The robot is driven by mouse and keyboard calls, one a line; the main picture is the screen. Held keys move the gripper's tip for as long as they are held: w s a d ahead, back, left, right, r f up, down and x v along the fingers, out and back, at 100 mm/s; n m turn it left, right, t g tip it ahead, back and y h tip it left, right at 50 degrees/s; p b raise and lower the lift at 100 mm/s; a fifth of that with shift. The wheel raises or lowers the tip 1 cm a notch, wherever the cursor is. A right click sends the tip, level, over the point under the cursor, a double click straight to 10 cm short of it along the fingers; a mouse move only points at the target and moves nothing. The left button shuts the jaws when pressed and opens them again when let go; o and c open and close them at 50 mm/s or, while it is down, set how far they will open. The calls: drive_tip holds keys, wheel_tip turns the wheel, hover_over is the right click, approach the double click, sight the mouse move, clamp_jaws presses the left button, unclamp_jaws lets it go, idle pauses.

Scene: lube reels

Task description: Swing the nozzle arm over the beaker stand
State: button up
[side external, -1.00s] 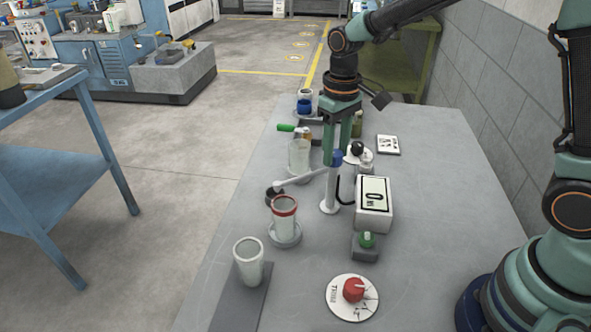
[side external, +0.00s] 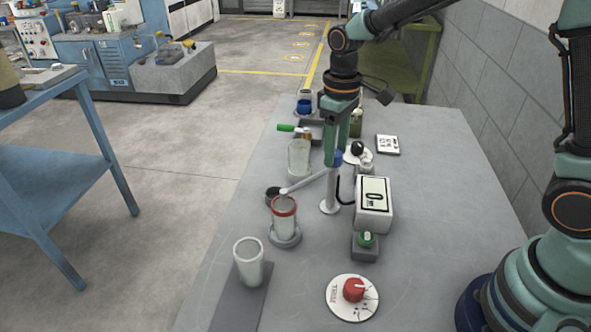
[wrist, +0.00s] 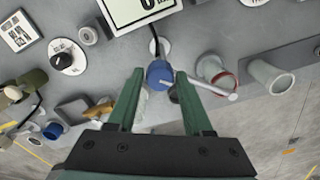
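The nozzle arm (side external: 308,183) is a pale bar reaching left from a white post with a blue cap (side external: 337,156). Its tip is at the far rim of the red-rimmed beaker (side external: 284,222) in the side view; I cannot tell whether it is above the opening. That beaker stands upright on a round grey stand (side external: 285,240). In the wrist view the bar (wrist: 225,95) passes by my right finger. My gripper (wrist: 160,75) is open, its fingers on either side of the blue cap. Contact with the bar is unclear.
An empty clear beaker (side external: 249,264) stands in front on a dark strip. A display box (side external: 374,202), a green button (side external: 366,240) and a red dial (side external: 354,290) lie to the right. A clear jar (side external: 299,158) and a black-knob dial (side external: 357,149) stand farther back.

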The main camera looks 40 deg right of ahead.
drive_tip(key=shift+o, duration=0.8)
wheel_tip(320, 180, up, 12)
drive_tip(key=s+d+f+m+t, duration=0.1)
drive_tip(key=s+d+m+t, duration=0.2)
drive_tip(key=s, duration=0.9)
drive_tip(key=d+t, duration=0.2)
drive_tip(key=shift+s+d+f+m+t, duration=0.2)
drive_tip(key=shift+d+m+t, duration=0.1)
drive_tip(key=shift+m, duration=0.1)
drive_tip(key=shift+r, duration=0.1)
